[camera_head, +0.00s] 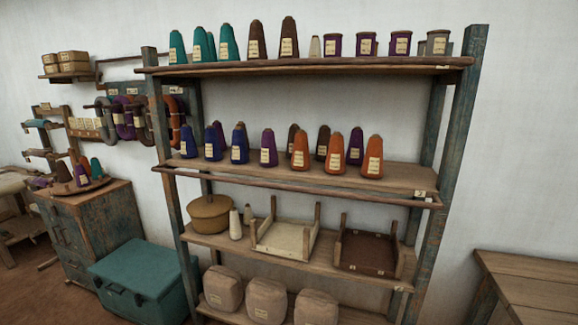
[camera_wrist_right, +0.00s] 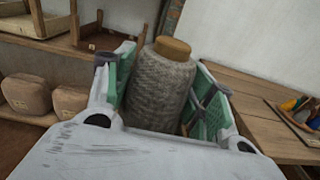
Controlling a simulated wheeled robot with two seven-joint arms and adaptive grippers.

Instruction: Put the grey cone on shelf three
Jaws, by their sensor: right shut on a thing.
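In the right wrist view my right gripper (camera_wrist_right: 165,80) is shut on the grey cone (camera_wrist_right: 158,95). The cone is a fuzzy grey yarn cone with a tan top, upright between the green finger pads. The head view shows neither gripper. There the wooden rack has a top shelf (camera_head: 330,66) with teal, brown and purple items, and a second shelf (camera_head: 400,178) with blue, purple, orange and brown cones. A third level from the top (camera_head: 235,247) carries a round tan pot, two small white cones and two wooden trays. The lowest level (camera_head: 240,315) holds tan bundles.
A teal chest (camera_head: 140,275) and a drawer cabinet (camera_head: 90,230) stand left of the rack. A wooden table (camera_head: 530,285) is at the right; in the wrist view it (camera_wrist_right: 262,120) bears a tray of colourful items (camera_wrist_right: 298,112). The third level has little bare room between its items.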

